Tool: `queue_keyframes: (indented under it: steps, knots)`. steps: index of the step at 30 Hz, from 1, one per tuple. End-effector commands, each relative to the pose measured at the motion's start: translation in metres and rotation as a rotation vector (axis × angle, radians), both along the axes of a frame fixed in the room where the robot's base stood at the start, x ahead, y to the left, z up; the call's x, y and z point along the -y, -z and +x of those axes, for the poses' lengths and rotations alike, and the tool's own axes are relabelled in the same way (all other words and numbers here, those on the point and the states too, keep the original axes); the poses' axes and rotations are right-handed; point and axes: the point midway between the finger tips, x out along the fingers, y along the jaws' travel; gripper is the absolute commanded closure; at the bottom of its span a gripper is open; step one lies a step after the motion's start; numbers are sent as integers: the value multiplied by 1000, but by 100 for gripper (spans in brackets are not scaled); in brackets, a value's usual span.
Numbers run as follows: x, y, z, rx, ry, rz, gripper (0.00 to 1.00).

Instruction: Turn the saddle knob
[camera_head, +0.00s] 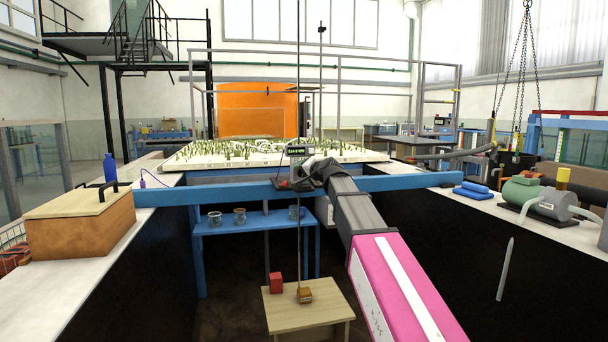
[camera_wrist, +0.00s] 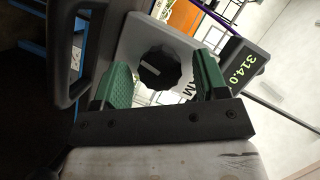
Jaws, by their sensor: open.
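The saddle knob (camera_wrist: 160,68) is black and ribbed with a white pointer line. It sits on a light grey plate (camera_wrist: 150,33) in the wrist view. My gripper (camera_wrist: 163,62) has green pads, one on each side of the knob. The jaws are open, with a gap showing at the knob's sides. A dark display (camera_wrist: 238,66) beside the plate reads 314.0 in green. In the head view the display (camera_head: 298,151) stands on the saddle at the blue beam (camera_head: 400,183). My arm reaches it from the right and hides the knob there.
A thin rod (camera_head: 298,230) hangs from the saddle toward a small wooden table (camera_head: 300,318) with a red block (camera_head: 276,283). A wooden box (camera_head: 80,222) stands on the left ledge. A pump (camera_head: 553,204) stands on the right ledge. A dark handle (camera_wrist: 68,50) is close to my gripper.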

Motion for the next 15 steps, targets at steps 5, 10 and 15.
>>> queue_keyframes:
  steps: [5,10,15]
  knots:
    - [0,0,0,0,0,0,33]
    - [0,0,0,0,0,0,79]
    - [0,0,0,-2,0,7,83]
